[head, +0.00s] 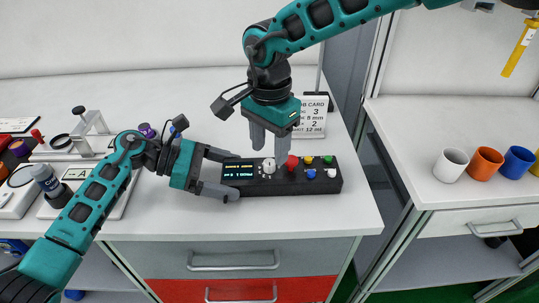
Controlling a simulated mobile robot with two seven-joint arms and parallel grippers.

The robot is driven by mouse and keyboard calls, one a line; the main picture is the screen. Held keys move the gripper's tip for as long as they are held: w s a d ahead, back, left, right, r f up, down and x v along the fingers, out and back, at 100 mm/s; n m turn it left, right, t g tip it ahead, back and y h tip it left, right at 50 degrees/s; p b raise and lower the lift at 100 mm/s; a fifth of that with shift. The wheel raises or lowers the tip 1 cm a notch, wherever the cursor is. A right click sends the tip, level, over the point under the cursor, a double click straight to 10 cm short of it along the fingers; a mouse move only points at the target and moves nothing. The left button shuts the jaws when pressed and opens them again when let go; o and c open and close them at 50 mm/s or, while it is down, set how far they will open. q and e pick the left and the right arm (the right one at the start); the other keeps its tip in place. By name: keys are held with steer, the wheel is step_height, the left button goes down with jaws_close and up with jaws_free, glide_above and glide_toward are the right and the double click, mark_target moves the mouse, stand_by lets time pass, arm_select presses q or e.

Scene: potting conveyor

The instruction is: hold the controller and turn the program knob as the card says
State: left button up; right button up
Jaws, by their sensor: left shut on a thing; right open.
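The black controller (300,183) lies on the white worktop, with a lit display (238,170) at its left end. A pale round knob (268,165) sits right of the display. My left gripper (232,174) is shut on the controller's left end, fingers on its far and near sides. My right gripper (270,150) points down, open, over the knob; I cannot tell whether it touches it. The white job card (313,118) stands behind the controller, partly hidden by my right gripper; figures 3, 2 and 12 mm show. The display text is too small to read.
A red button (291,162) and several small coloured buttons sit right of the knob. White, orange and blue cups (485,164) stand on the right counter, beyond a gap. Trays and tools (82,150) crowd the worktop's left. The worktop behind the controller is mostly clear.

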mark_target(270, 162)
steer(key=shift+f, duration=1.6)
jaws_close()
